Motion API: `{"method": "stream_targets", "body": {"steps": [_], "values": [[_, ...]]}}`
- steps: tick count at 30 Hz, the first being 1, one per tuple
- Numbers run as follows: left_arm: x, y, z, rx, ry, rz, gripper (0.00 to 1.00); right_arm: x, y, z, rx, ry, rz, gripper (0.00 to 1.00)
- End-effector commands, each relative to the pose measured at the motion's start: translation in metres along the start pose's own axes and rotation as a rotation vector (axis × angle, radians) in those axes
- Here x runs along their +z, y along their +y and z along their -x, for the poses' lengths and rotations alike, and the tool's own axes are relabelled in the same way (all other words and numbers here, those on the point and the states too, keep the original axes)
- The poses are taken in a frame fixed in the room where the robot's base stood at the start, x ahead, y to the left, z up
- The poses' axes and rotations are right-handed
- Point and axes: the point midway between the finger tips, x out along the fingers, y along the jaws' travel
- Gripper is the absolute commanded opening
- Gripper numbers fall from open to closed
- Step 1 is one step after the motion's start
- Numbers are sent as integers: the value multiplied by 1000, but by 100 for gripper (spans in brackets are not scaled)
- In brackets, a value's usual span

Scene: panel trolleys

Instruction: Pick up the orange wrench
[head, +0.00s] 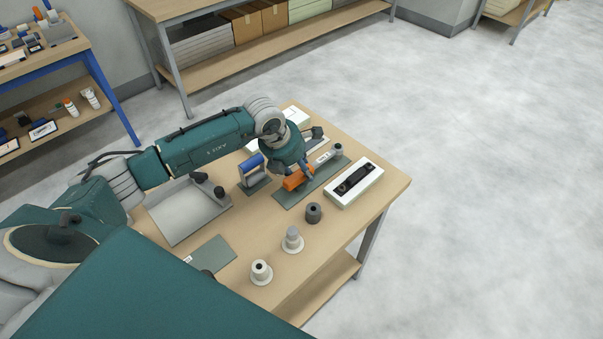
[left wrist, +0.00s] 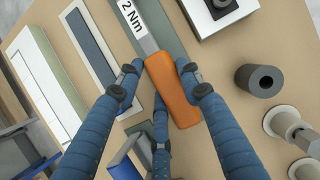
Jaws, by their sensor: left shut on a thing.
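The orange wrench (head: 296,183) has an orange handle and a grey shaft with a white "2 Nm" label. It lies along a grey-green mat (head: 289,199) on the wooden table. In the left wrist view the wrench (left wrist: 173,92) runs up through the middle, its far end cut off at the top. My left gripper (head: 299,172) reaches down over the handle. In the left wrist view the blue fingers of my left gripper (left wrist: 160,82) are shut on the handle from both sides. I cannot tell whether the wrench touches the mat. My right gripper is not in view.
A white box with a black insert (head: 365,190) stands right of the mat. A dark cylinder (head: 313,213) and pale flanged pieces (head: 292,241) stand nearer. A blue-topped holder (head: 250,169) is close on the left, beyond a grey tray (head: 180,222). Floor at right is clear.

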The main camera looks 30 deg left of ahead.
Motion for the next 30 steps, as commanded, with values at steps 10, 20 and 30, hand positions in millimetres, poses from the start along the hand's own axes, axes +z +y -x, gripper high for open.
{"method": "stream_targets", "body": {"steps": [10, 20, 30], "values": [[34, 1, 76, 3, -12, -2, 0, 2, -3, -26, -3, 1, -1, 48], [61, 0, 143, 2, -8, -1, 0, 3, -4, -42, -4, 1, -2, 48], [70, 0, 168, 0, -4, 0, 0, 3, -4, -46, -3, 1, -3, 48]]}}
